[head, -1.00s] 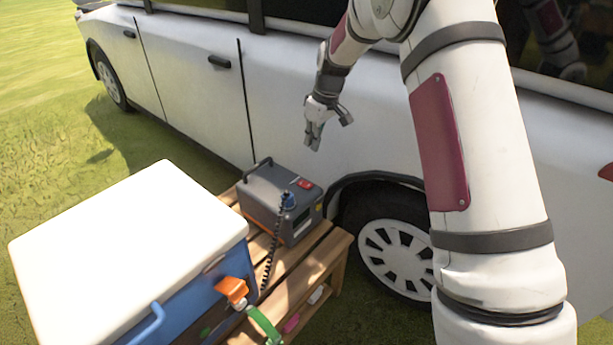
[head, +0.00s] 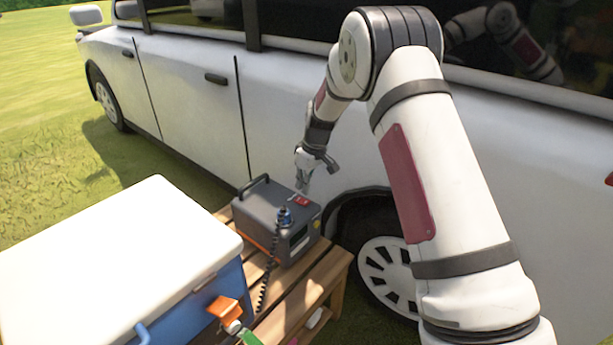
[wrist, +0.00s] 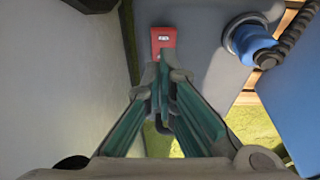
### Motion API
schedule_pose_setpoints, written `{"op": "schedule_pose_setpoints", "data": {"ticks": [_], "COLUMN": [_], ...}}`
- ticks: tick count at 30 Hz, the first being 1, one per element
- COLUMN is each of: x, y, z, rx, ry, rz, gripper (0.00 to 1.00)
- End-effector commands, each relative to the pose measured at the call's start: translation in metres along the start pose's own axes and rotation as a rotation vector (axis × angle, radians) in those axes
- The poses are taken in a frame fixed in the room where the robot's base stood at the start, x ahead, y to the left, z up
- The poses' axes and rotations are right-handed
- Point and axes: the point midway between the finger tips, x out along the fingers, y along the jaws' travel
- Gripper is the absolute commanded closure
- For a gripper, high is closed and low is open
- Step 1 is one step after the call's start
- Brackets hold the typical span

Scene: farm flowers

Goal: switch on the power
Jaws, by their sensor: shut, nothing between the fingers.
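A dark grey power box (head: 262,208) with a carry handle stands on a wooden bench. A red switch (head: 301,201) sits on its top near the right corner; it also shows in the wrist view (wrist: 163,41). My gripper (head: 303,187) is shut and empty, pointing down, just above or at the switch. In the wrist view my fingertips (wrist: 163,68) lie just below the switch in the picture and overlap its lower edge. I cannot tell whether they touch it. A blue plug (head: 284,216) with a coiled black cord is in the box beside the switch; it also shows in the wrist view (wrist: 253,43).
A white car (head: 190,100) stands close behind the bench (head: 319,279), with its wheel (head: 388,272) right of the box. A blue cooler with a white lid (head: 110,250) stands at the left front.

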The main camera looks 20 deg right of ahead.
Motion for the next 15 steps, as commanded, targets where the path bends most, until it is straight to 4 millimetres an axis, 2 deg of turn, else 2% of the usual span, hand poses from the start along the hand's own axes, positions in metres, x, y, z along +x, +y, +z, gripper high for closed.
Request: {"op": "schedule_pose_setpoints", "data": {"ticks": [1, 6, 15], "x": [0.009, 0.022, 0.026], "y": [0.001, 0.001, 0.001], "z": [0.004, 0.009, 0.011], "rx": [0.002, 0.001, 0.001], "ry": [-0.001, 0.0, 0.0], "rz": [0.0, 0.001, 0.001], "gripper": [1.0, 1.0, 1.0]}}
